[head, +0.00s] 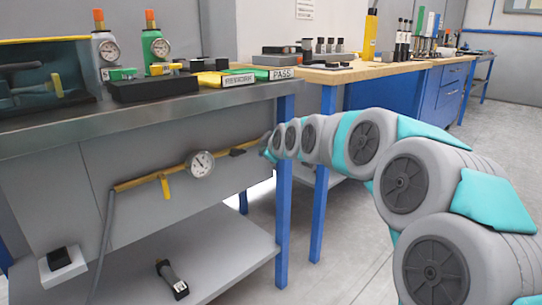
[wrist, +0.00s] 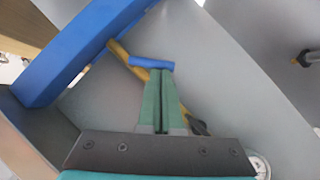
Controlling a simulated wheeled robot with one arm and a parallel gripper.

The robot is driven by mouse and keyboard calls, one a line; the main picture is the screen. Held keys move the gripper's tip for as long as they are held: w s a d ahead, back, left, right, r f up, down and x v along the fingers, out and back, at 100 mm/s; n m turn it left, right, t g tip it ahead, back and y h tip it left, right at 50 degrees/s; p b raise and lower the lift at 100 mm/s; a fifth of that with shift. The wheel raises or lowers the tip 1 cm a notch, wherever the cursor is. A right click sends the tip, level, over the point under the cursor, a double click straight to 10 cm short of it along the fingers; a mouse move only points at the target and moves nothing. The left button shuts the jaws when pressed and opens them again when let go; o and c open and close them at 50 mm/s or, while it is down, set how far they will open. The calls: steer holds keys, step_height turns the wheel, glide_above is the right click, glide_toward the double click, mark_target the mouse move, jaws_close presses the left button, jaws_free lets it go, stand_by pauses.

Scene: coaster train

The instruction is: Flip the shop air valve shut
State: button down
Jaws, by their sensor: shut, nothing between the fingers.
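A yellow air pipe (head: 140,181) runs along the panel under the near bench and carries a round gauge (head: 201,164), a hanging yellow lever (head: 165,187) and a black handle (head: 237,152). In the wrist view the pipe (wrist: 125,52) passes behind my gripper (wrist: 160,76), whose green fingers are shut and empty. A blue handle (wrist: 152,63) lies across the pipe right at the fingertips; I cannot tell whether they touch. The black handle (wrist: 198,128) is right of the fingers. In the head view my arm hides the pipe's right end and the gripper itself.
A blue bench leg (head: 284,190) stands close to my arm's end; a blue beam (wrist: 85,50) fills the wrist view's upper left. The lower shelf (head: 205,245) holds a black-and-grey item (head: 172,278). The bench top (head: 130,115) carries regulators and trays. The floor at right is open.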

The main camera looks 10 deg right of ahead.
steer(key=f+n+t+b, duration=0.1)
steer(key=f+n+t+h+b, duration=0.1)
steer(key=f+n+t+b, duration=0.1)
steer(key=shift+w+d+n+h, duration=0.3)
steer(key=shift+d+n+h, duration=0.1)
steer(key=shift+w+d+f+p, duration=0.3)
steer(key=shift+d+f+p, duration=0.1)
steer(key=shift+f, duration=0.1)
steer(key=shift+d+f, duration=0.1)
stand_by(0.4)
stand_by(0.5)
